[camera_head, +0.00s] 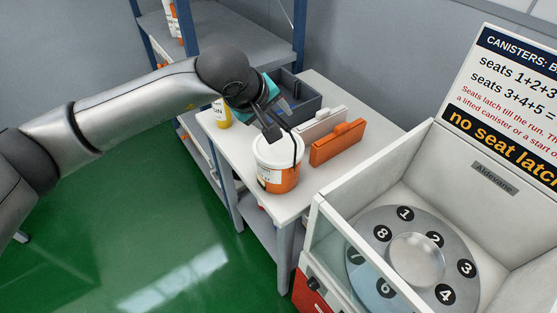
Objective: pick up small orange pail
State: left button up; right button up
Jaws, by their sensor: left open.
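The small orange pail (277,182) stands upright near the front edge of the white table. It has a white upper part with a label, an orange lower part and a dark handle on its right side. My left gripper (278,133) reaches in from the left and is open above the pail's rim. Its fingers point down at the pail, and I cannot tell whether they touch it. My right gripper is not in view.
The white table (370,105) also holds an orange block (338,142), a whitish block (322,122), a dark grey bin (297,100) and a yellow container (222,113). A glass-sided machine with a numbered disc (417,260) stands at the right. Shelving (222,22) is behind.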

aim_at(283, 140)
pick_arm(q)
jog(key=shift+x, duration=3)
grip_shut()
jog(key=shift+r, duration=0.1)
